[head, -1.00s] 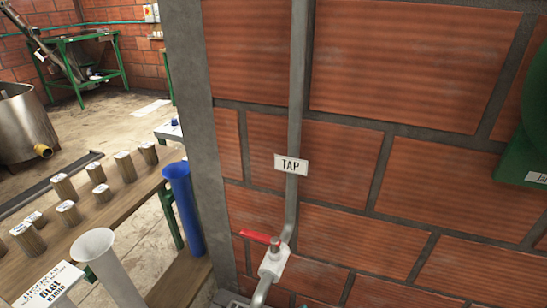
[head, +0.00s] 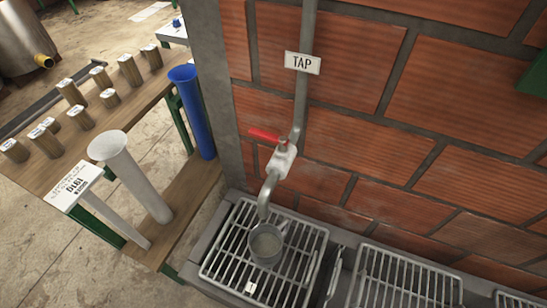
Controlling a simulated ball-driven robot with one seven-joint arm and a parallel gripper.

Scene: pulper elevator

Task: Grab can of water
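A small grey metal can (head: 266,246) with a handle stands upright on a metal grate (head: 222,238), under the spout of the tap (head: 282,160). The tap has a red lever and a white valve body, on a pipe against the brick wall. A greyish surface shows inside the can; I cannot tell for sure that it is water. My gripper is not in view.
A white "TAP" sign (head: 302,63) hangs on the pipe. More grates (head: 405,282) lie to the right along the wall. At left, a wooden bench (head: 60,165) holds several labelled cylinders. A blue tube (head: 194,110) and a pale tube (head: 134,178) stand beside it.

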